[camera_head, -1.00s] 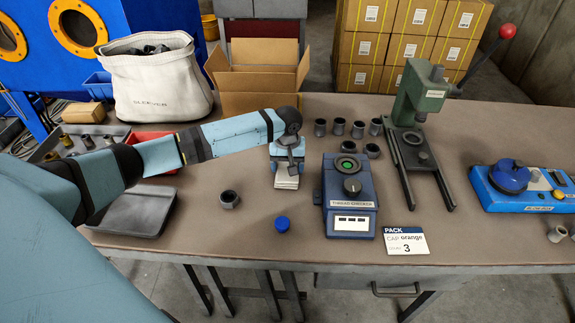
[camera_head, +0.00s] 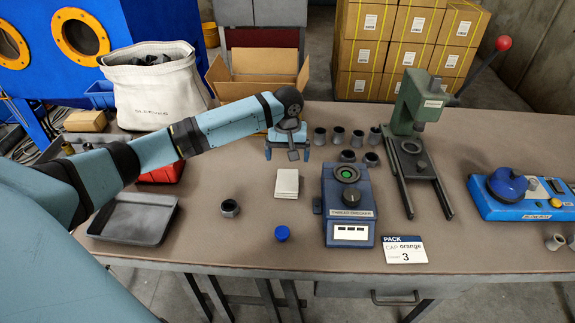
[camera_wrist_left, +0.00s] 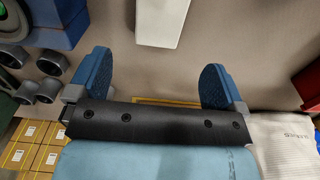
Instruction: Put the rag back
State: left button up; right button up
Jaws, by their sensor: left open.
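The rag (camera_head: 287,184) is a small white folded square lying flat on the brown table, left of the blue thread checker (camera_head: 349,205). It also shows at the top of the left wrist view (camera_wrist_left: 160,20), cut off by the frame edge. My left gripper (camera_head: 287,154) is behind the rag, near the cardboard box, and apart from it. In the left wrist view its two blue fingers (camera_wrist_left: 157,80) are spread with only bare table between them. My right gripper is not in view.
Several grey fittings (camera_head: 338,135) stand behind the checker. A green press (camera_head: 415,110) and blue device (camera_head: 523,190) are to the right. A grey tray (camera_head: 134,218), a loose fitting (camera_head: 230,208) and a blue cap (camera_head: 282,233) lie left and in front. A cardboard box (camera_head: 258,62) stands behind.

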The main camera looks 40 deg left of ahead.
pick_arm(q)
notch_tip(320, 180, up, 4)
jog(key=shift+f, duration=0.2)
dwell(0.4)
